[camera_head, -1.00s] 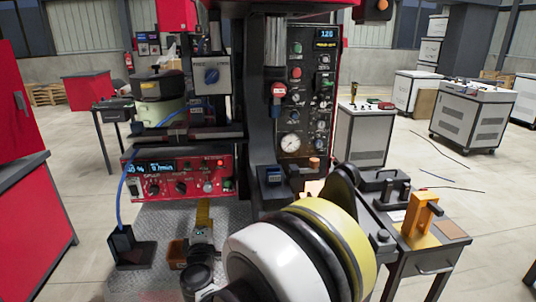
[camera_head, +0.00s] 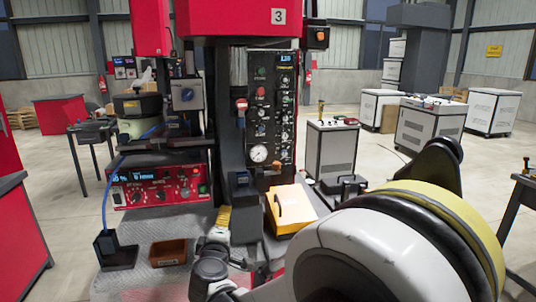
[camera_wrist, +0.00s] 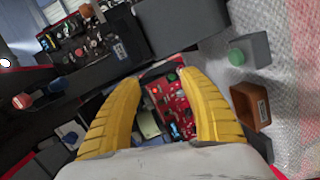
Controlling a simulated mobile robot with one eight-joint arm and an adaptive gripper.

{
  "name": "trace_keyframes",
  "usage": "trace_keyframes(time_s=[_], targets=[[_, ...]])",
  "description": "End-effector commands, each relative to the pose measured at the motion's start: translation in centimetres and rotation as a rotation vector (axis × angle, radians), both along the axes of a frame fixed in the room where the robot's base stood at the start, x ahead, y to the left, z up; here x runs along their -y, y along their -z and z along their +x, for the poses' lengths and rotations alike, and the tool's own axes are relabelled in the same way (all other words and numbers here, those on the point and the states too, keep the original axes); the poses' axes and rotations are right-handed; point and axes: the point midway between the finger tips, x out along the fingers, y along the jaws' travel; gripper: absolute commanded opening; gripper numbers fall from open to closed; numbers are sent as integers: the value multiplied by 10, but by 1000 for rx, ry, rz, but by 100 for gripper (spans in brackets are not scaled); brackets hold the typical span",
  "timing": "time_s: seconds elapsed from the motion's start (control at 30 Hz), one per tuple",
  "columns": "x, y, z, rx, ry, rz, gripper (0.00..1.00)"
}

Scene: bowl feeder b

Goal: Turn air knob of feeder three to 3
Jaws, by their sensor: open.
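The feeder with the sign "3" (camera_head: 279,16) stands at the centre. Its red control box (camera_head: 160,188) at the lower left has a lit blue display (camera_head: 138,176) and several dark knobs. I cannot tell which knob is for air. In the wrist view the red control box (camera_wrist: 168,108) shows tilted between my fingers. My gripper (camera_wrist: 158,85) has two ribbed yellow fingers, spread apart with nothing between them. In the head view my gripper (camera_head: 222,216) is low in front of the machine, right of the box and apart from it.
A dark upright panel (camera_head: 272,110) holds a round gauge (camera_head: 258,153) and several buttons. A brown bin (camera_head: 168,252) stands on the metal plate (camera_head: 140,280). A dark block with a blue cable (camera_head: 116,252) stands at its left. A yellow-orange box (camera_head: 290,208) lies right of my gripper.

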Motion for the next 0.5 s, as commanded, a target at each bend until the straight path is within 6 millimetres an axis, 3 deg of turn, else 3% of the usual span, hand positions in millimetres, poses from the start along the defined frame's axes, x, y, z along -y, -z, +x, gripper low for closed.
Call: trace_keyframes(time_s=[0.17,0.27,0.4,0.5], targets=[[83,-22,-10,-112,134,134,50],[144,-31,-31,-198,238,248,50],[223,-34,-81,-327,390,435,50],[267,-29,-127,-413,490,575,50]])
